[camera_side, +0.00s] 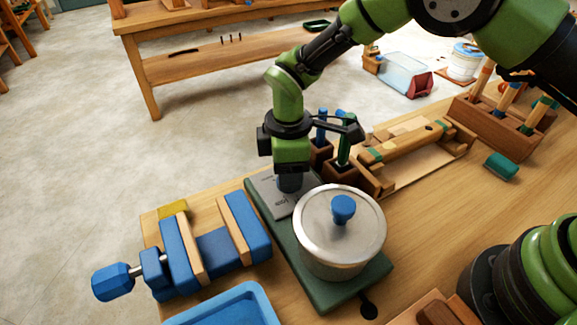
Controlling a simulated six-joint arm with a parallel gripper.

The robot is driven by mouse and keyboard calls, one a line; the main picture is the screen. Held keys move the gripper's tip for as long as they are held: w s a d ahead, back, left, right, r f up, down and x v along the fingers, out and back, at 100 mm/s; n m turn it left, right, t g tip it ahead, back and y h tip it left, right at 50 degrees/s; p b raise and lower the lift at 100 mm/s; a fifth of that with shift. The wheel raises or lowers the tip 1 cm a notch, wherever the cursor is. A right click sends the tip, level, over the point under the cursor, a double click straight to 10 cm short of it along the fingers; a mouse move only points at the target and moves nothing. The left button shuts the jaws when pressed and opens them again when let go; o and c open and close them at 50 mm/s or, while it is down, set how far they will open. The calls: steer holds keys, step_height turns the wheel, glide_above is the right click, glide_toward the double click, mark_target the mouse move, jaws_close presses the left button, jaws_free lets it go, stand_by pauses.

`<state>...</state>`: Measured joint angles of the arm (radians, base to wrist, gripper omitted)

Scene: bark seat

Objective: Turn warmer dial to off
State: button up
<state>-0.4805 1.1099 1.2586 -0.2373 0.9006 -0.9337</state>
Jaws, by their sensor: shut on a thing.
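The warmer (335,292) is a flat dark green base on the wooden bench, with a grey plate (263,187) at its far end. A steel pot (318,228) with a lid and blue knob (343,209) stands on its near part. My gripper (290,183) points down over the grey plate and is shut on the dial, just behind the pot. The dial is mostly hidden by the gripper, so I cannot tell its setting. Some dark lettering shows on the plate.
A blue vise (208,246) with wooden jaws stands left of the warmer, above a blue tray (232,309). A wooden tool block (321,154) is close right of my gripper. A wooden frame (418,150) and tool rack (500,127) lie farther right.

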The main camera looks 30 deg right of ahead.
steer(key=o, duration=0.9)
step_height(320, 180, up, 10)
steer(key=shift+m, duration=0.3)
steer(key=c, duration=0.6)
step_height(320, 180, down, 10)
steer(key=m, duration=1.7)
steer(key=shift+m, duration=0.3)
